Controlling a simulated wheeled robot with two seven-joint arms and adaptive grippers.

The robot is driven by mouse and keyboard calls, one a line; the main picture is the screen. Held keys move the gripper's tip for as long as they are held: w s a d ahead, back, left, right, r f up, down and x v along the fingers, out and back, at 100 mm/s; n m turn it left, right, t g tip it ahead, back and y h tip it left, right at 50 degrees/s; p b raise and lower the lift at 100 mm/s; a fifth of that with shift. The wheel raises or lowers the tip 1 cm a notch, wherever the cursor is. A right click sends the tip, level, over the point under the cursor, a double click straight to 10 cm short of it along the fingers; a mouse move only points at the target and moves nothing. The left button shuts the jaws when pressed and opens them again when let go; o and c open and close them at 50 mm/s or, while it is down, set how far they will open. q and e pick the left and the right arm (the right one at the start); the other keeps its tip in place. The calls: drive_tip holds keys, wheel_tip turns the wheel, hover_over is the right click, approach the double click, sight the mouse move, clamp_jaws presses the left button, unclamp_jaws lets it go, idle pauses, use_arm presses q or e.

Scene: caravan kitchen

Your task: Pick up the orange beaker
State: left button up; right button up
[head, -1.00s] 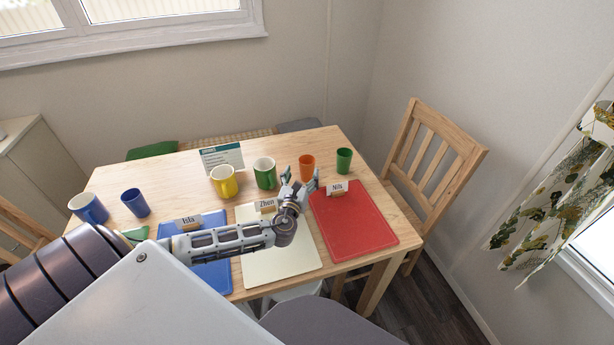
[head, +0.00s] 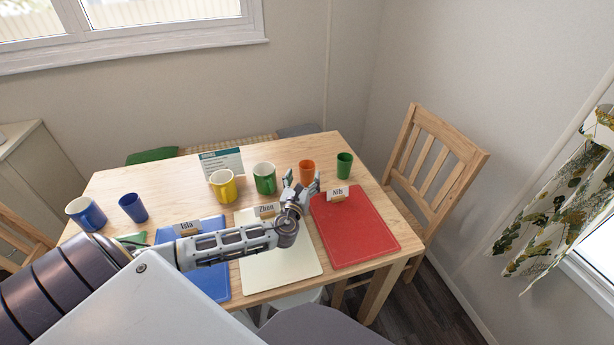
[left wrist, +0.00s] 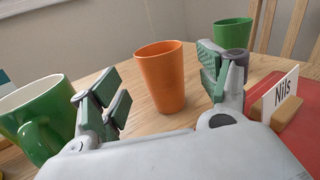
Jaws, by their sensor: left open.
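The orange beaker (head: 307,171) stands upright near the far side of the table. In the left wrist view the beaker (left wrist: 162,76) is ahead of my left gripper (left wrist: 165,92), framed between its two spread fingers. My left gripper (head: 302,186) is open and empty in the head view, just in front of the beaker and apart from it as far as I can tell. My right gripper is not in view.
A green mug (head: 264,178) stands left of the beaker, a green beaker (head: 344,165) right. The Nils name card (head: 337,194) stands on a red mat (head: 355,230) close by the right finger. A yellow mug (head: 223,186) and two blue cups (head: 133,205) stand farther left.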

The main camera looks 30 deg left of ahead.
sight(305, 175)
use_arm(q)
drive_tip(key=shift+w+a, duration=0.1)
drive_tip(key=shift+w, duration=0.15)
drive_tip(key=shift+w+a, duration=0.2)
drive_tip(key=shift+w, duration=0.5)
drive_tip(key=shift+b+x, duration=0.35)
drive_tip(key=shift+x, duration=1)
drive_tip(key=shift+w+a+f, duration=0.1)
drive_tip(key=shift+w, duration=0.3)
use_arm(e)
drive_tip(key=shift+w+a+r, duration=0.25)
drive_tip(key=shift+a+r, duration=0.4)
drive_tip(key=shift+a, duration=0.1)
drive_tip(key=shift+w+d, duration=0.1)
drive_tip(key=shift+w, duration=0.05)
